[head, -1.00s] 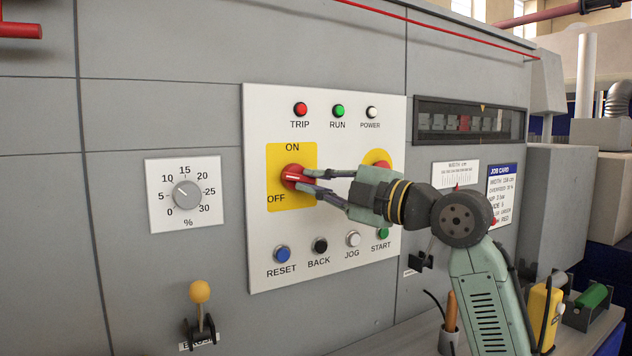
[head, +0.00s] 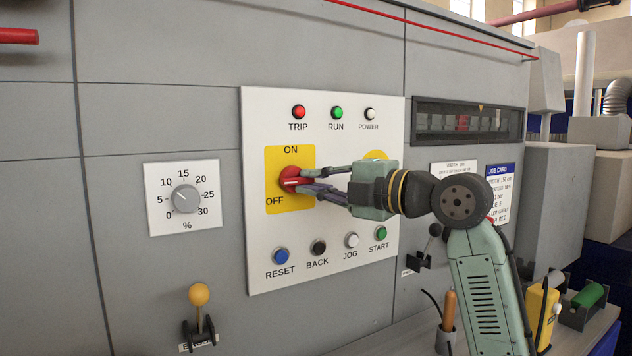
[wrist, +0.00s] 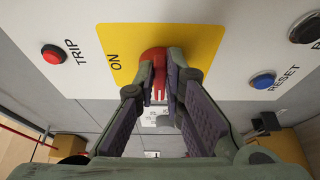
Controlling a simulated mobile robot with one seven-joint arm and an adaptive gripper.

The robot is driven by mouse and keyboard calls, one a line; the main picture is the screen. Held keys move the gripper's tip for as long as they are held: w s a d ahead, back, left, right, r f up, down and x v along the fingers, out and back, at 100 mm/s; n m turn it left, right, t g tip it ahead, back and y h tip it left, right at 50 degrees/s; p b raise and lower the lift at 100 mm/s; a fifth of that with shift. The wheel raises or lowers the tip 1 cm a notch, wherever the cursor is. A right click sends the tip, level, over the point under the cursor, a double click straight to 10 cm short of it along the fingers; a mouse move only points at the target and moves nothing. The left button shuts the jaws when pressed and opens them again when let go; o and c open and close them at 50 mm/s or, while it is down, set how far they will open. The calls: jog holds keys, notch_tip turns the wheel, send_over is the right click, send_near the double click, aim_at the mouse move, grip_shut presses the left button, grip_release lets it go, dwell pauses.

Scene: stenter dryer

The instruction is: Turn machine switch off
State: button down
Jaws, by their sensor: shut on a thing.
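The machine switch is a red rotary knob (head: 290,179) on a yellow plate (head: 303,156) marked ON at the top and OFF at lower left. My gripper (head: 307,180) reaches in from the right and is shut on the knob. In the wrist view the red knob (wrist: 156,62) sits between the two fingertips (wrist: 155,84), which touch its sides. The knob's white pointer line shows in the head view and lies nearly level. Part of the knob is hidden by the fingers.
The white panel (head: 330,225) also has TRIP, RUN and POWER lamps above and RESET (head: 281,256), BACK, JOG and START (head: 381,233) buttons below. A percent dial (head: 186,198) and yellow-knobbed lever (head: 199,295) are left.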

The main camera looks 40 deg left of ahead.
jog(key=c, duration=1.7)
grip_release()
jog(key=d, duration=1.2)
